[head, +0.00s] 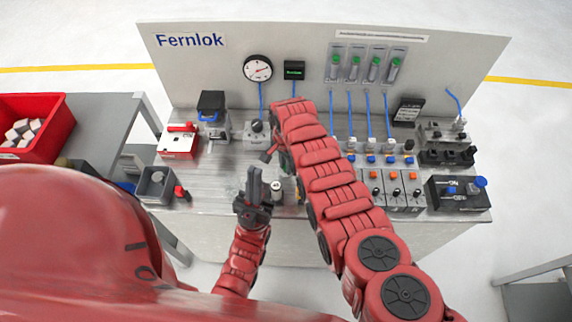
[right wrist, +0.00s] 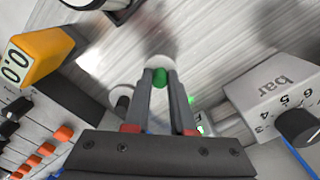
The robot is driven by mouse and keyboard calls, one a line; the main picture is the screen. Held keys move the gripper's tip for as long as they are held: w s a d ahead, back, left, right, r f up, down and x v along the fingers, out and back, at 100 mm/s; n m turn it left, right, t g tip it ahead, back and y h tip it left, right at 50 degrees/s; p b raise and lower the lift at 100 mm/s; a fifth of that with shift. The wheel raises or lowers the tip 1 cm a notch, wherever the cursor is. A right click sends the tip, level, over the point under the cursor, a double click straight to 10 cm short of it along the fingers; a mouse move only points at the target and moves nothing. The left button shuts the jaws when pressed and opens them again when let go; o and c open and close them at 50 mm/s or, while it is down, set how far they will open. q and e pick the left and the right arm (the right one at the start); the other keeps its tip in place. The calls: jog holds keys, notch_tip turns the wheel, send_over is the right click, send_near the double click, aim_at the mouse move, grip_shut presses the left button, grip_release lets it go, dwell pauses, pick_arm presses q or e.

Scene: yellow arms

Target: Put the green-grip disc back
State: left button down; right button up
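In the right wrist view the two dark fingers of my right gripper (right wrist: 160,78) are closed around a small green grip (right wrist: 160,79). A pale round disc (right wrist: 160,63) shows just beyond the fingertips, over the metal bench top. Whether the disc touches the bench I cannot tell. In the head view my red right arm hides this gripper and the disc. My left gripper (head: 254,184) is over the bench's front edge, fingers pointing up in the picture; their gap is not clear.
A regulator marked bar (right wrist: 280,92) and a yellow 0.0 display (right wrist: 36,57) flank my right gripper. A small labelled cylinder (head: 277,189) stands beside my left gripper. A grey bin (head: 155,184) and red-white box (head: 178,141) are at left; switches (head: 395,190) are at right.

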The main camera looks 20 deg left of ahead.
jog(key=o, duration=0.4)
